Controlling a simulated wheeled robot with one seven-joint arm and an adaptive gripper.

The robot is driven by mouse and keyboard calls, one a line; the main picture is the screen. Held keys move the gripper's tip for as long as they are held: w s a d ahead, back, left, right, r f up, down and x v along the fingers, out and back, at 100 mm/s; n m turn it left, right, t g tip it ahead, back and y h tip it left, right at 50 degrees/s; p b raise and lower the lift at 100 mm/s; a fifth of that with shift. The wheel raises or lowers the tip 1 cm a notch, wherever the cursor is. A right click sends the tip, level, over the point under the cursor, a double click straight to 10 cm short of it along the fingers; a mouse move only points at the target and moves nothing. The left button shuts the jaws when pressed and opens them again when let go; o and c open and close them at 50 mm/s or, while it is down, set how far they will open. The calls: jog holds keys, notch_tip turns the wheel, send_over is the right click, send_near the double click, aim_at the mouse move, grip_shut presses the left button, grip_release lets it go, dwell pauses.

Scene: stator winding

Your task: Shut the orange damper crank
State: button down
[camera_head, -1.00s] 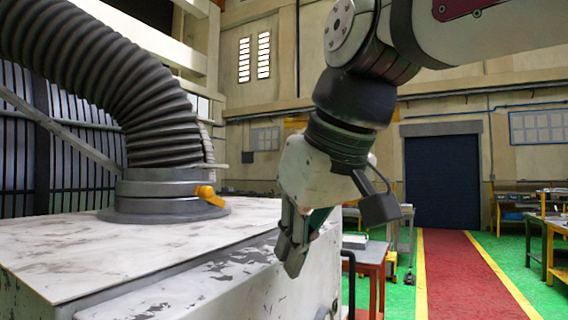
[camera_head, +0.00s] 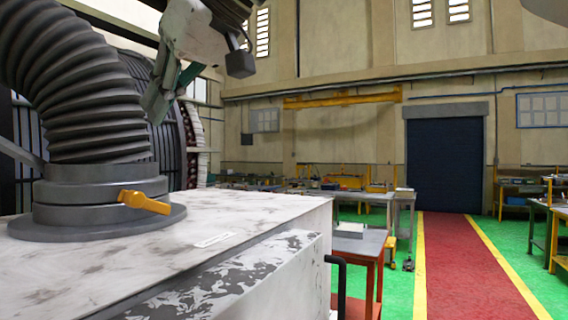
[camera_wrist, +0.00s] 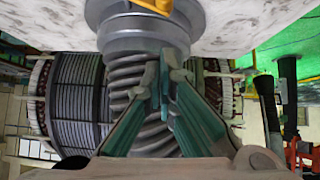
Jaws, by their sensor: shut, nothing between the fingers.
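The orange damper crank (camera_head: 145,202) sticks out to the right from the grey ringed collar (camera_head: 95,205) at the foot of the ribbed black hose. In the wrist view the crank (camera_wrist: 152,6) shows only in part, at the top edge. My gripper (camera_head: 155,112) is raised above the crank, beside the hose, fingers pointing down and left, clearly apart from the crank. In the wrist view the fingertips (camera_wrist: 160,68) are together in front of the collar and hose, with nothing seen between them.
The ribbed hose (camera_head: 75,85) rises close to the left of my gripper. The worn white cabinet top (camera_head: 240,212) is clear right of the collar, apart from a small label. A red-framed table (camera_head: 362,245) stands beyond the cabinet. The red walkway (camera_head: 465,265) is open.

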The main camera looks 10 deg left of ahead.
send_over(122, 195)
jog(key=d, duration=0.3)
notch_tip(122, 195, down, 5)
jog(key=f, duration=0.3)
jog(key=shift+w+a+f, duration=0.1)
jog(key=shift+w+f, duration=0.2)
jog(key=shift+w, duration=0.05)
jog(key=shift+s+a+f+n+t+b, duration=0.15)
jog(key=shift+s+f+n+t+b, duration=0.15)
jog(key=shift+s+f+t, duration=0.15)
jog(key=shift+s+a+f+n+t, duration=0.15)
jog(key=shift+s+f+n+t, duration=0.4)
jog(key=shift+f+t, duration=0.2)
jog(key=shift+s+a+f, duration=0.1)
jog(key=shift+s+f, duration=0.2)
jog(key=shift+f, duration=0.25)
jog(key=shift+r, duration=0.1)
